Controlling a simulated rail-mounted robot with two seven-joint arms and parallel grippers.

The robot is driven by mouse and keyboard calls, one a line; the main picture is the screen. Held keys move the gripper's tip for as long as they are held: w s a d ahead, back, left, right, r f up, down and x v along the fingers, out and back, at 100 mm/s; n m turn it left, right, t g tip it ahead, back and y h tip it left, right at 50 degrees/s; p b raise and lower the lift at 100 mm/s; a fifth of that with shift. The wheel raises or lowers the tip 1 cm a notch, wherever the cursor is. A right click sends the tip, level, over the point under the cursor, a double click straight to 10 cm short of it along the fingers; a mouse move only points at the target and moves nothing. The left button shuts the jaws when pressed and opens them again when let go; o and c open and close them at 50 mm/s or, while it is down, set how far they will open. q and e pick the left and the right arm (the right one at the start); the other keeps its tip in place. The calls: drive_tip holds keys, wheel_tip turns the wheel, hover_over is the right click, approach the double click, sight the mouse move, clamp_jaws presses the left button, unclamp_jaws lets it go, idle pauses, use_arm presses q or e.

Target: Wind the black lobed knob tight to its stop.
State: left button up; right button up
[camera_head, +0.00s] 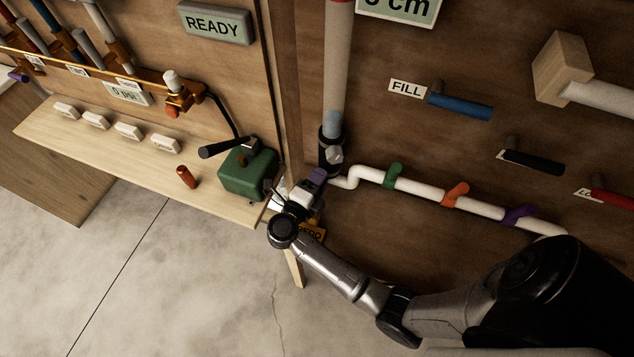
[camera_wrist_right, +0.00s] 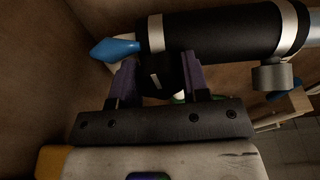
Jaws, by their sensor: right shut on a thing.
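My right gripper (camera_head: 316,182) is at the lower end of the clear vertical tube, by the black fitting (camera_head: 327,146). In the right wrist view its two purple fingers (camera_wrist_right: 161,74) stand on either side of a black knob (camera_wrist_right: 167,78) with a pale mark, and they are shut on it. The knob sits against the side of the black cylindrical fitting (camera_wrist_right: 215,33), which has pale bands. The knob's lobes are mostly hidden by the fingers and dark shading. In the head view my gripper hides the knob. My left gripper is out of view.
A white pipe (camera_head: 425,188) with green, orange and purple handles runs right from the fitting. A green box (camera_head: 246,175) with a black lever stands on the wooden bench (camera_head: 95,145) at left. A grey knob (camera_wrist_right: 272,78) protrudes from the fitting near my gripper. A READY display (camera_head: 215,24) hangs above.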

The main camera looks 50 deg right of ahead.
drive_tip(key=shift+c, duration=1.4)
drive_tip(key=shift+f+m+b, duration=0.2)
drive_tip(key=shift+m+b, duration=0.1)
drive_tip(key=shift+b, duration=0.25)
drive_tip(key=m+b, duration=0.6)
drive_tip(key=b, duration=0.1)
drive_tip(key=shift+b, duration=0.35)
drive_tip(key=shift+m+b, duration=0.4)
drive_tip(key=shift+m, duration=0.2)
drive_tip(key=shift+r, duration=0.15)
